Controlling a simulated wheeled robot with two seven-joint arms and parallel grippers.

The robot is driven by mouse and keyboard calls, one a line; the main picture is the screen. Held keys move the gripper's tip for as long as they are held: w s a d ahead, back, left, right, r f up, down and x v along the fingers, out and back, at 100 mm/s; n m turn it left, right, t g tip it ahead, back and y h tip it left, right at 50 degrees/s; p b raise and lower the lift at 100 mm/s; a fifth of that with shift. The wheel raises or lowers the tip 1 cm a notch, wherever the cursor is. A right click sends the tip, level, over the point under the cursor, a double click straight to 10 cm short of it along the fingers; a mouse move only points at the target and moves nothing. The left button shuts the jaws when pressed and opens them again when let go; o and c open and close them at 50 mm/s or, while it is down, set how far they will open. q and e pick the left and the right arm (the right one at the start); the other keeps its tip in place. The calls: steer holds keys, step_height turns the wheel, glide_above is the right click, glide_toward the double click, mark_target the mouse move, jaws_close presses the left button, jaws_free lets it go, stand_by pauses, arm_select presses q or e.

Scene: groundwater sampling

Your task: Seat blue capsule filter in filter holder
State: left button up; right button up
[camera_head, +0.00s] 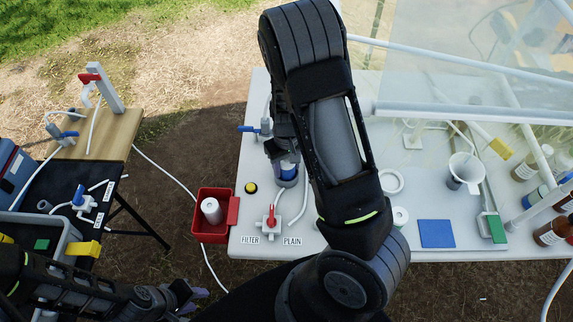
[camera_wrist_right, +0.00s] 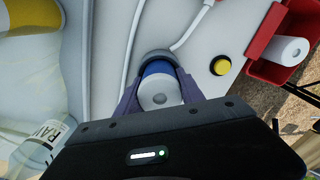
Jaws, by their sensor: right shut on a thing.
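The blue capsule filter (camera_head: 289,165) is between the fingers of my right gripper (camera_head: 285,158) in the head view, mostly covered by them. In the right wrist view the filter (camera_wrist_right: 161,88) shows a white body with a blue band, and my right gripper (camera_wrist_right: 160,92) is shut on it from both sides. The grey, round filter holder (camera_head: 287,179) is at the filter's lower end; its rim also shows in the right wrist view (camera_wrist_right: 154,55). I cannot tell how deep the filter sits in it. My left gripper (camera_head: 190,293) is low at the left, away from the filter; its jaw gap is unclear.
A red bin (camera_head: 232,210) with a white cylinder stands at the table's left edge. A yellow button (camera_head: 251,187) and a red-handled valve (camera_head: 271,218) are near the holder. A blue pad (camera_head: 437,233), a funnel cup (camera_head: 464,172) and bottles (camera_head: 550,232) are to the right.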

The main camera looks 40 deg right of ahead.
steer(key=shift+f, duration=0.15)
steer(key=o, duration=1.4)
steer(key=shift+c, duration=0.2)
steer(key=shift+w+a+r, duration=0.1)
steer(key=shift+r, duration=0.5)
step_height(320, 180, up, 11)
steer(key=shift+r, duration=0.1)
